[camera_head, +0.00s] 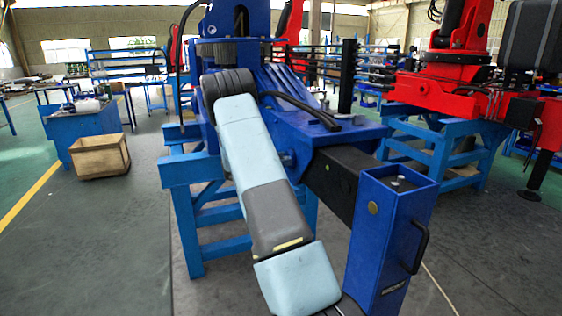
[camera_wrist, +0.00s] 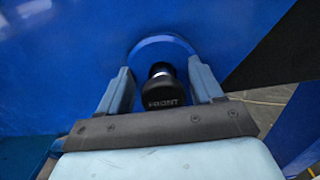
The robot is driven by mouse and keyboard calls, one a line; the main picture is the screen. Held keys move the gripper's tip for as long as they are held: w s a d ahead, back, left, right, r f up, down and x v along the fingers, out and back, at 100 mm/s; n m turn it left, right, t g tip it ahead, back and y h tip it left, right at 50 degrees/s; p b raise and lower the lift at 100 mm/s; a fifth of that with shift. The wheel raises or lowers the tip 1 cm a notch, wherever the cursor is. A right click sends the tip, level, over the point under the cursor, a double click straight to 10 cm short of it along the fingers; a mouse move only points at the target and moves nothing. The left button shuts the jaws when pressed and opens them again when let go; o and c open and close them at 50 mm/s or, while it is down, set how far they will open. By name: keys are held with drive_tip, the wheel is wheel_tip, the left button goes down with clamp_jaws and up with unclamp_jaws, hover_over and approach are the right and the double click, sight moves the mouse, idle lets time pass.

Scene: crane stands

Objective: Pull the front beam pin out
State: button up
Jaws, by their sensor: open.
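The front beam pin (camera_wrist: 163,90) shows in the wrist view as a black knob marked "FRONT" with a short bright shank behind it. It sits in a round blue boss (camera_wrist: 150,52) on the blue crane body. My gripper (camera_wrist: 160,82) is open, with one finger on each side of the knob. Gaps show between the knob and both fingers. The fingertips reach close to the boss; whether they touch it I cannot tell. In the head view my arm hides the gripper and the pin.
The blue crane (camera_head: 345,130) rests on a blue stand (camera_head: 188,225). A dark beam (camera_head: 335,180) runs to a blue upright box (camera_head: 377,240) with a black handle, right of my arm. A red crane (camera_head: 440,85) stands behind. A wooden crate (camera_head: 100,157) is on the left floor.

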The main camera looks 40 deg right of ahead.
drive_tip(key=shift+w+r, duration=0.1)
clamp_jaws()
idle(0.5)
